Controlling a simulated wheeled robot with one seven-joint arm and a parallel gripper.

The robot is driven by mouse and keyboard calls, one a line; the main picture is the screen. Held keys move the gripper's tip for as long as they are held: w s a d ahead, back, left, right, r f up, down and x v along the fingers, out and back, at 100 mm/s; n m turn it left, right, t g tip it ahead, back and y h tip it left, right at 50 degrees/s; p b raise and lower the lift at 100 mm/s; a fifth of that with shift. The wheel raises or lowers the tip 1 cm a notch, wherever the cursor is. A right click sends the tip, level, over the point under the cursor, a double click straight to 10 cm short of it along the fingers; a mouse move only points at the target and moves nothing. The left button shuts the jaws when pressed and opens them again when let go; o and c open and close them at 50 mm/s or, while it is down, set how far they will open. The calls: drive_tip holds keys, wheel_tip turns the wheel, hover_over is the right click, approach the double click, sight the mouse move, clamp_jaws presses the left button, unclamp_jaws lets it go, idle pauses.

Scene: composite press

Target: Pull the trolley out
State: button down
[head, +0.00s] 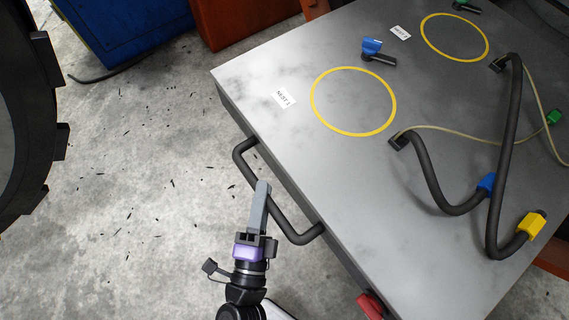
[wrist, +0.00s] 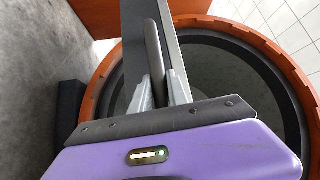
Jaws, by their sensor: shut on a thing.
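The trolley (head: 300,80) is a grey metal-topped table at the right of the head view, with yellow rings and labels on its top. Its dark handle (head: 292,229) is a bent bar along the left side. My gripper (head: 260,190) is at the middle of this handle, coming from below. In the wrist view the two grey fingers (wrist: 158,88) lie on either side of the handle bar (wrist: 154,50) and are shut on it. The trolley's edge (wrist: 190,60) stands close beside the fingers. The trolley's wheels are hidden.
Black hoses (head: 430,175) with blue and yellow connectors lie on the trolley top. A red part (head: 370,305) is at its near edge. A blue cabinet (head: 130,30) and an orange block (head: 235,18) stand behind. Bare concrete floor (head: 140,180) is open at the left.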

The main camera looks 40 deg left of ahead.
drive_tip(key=shift+s+a+f, duration=0.1)
drive_tip(key=shift+s+a, duration=0.15)
drive_tip(key=shift+s, duration=0.5)
drive_tip(key=shift+s+a+r, duration=0.1)
drive_tip(key=shift+s+a, duration=0.2)
drive_tip(key=shift+s, duration=0.5)
drive_tip(key=shift+s+a+f, duration=0.1)
drive_tip(key=shift+s+a, duration=0.15)
drive_tip(key=shift+s, duration=0.5)
drive_tip(key=c, duration=1.3)
unclamp_jaws()
drive_tip(key=v, duration=0.7)
drive_tip(key=shift+s, duration=0.35)
drive_tip(key=shift+d, duration=0.15)
